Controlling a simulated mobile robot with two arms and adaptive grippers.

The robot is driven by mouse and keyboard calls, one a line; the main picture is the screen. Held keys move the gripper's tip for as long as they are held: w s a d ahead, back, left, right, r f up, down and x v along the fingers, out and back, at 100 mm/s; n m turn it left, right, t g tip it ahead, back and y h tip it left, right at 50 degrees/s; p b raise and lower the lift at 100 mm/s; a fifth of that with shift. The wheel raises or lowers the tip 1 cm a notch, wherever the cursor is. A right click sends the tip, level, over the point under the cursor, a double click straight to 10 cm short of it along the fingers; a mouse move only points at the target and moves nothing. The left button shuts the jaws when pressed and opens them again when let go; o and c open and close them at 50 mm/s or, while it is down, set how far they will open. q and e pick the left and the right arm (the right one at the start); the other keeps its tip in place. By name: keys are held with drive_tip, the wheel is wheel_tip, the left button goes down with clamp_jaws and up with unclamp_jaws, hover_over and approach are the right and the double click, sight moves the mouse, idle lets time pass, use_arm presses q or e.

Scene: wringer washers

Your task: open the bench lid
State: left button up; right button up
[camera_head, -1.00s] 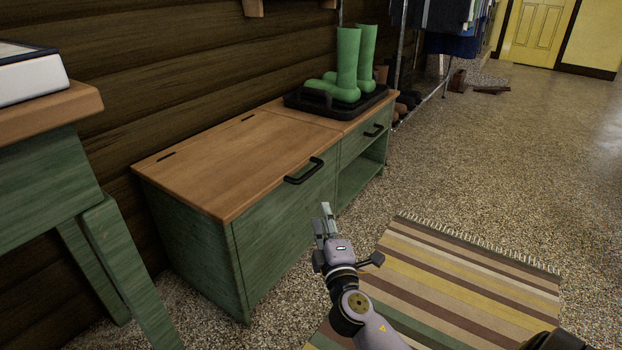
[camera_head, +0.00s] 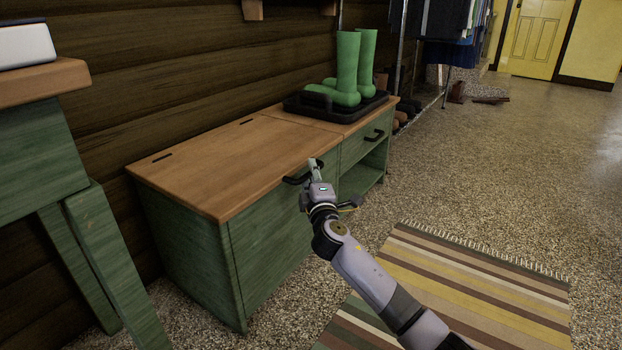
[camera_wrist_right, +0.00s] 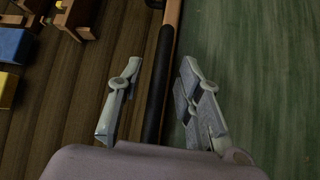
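The bench (camera_head: 275,275) is green with a brown wooden lid (camera_head: 225,165) that lies closed on its left part. A dark bar handle (camera_head: 296,180) sits at the lid's front edge. My right gripper (camera_head: 316,165) is at the handle's right end and covers part of it. In the right wrist view the dark handle bar (camera_wrist_right: 158,85) runs between the two fingers of my open right gripper (camera_wrist_right: 155,95), with gaps visible on both sides. My left gripper is not in view.
Green boots (camera_head: 347,70) stand on a black tray (camera_head: 320,105) on the bench's right part. A second handle (camera_head: 375,136) is on the right drawer. A green table (camera_head: 40,150) stands at the left. A striped rug (camera_head: 450,280) lies on the floor.

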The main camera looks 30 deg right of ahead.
drive_tip(key=shift+w+d, duration=0.1)
drive_tip(key=shift+w, duration=0.1)
drive_tip(key=shift+c, duration=0.6)
clamp_jaws()
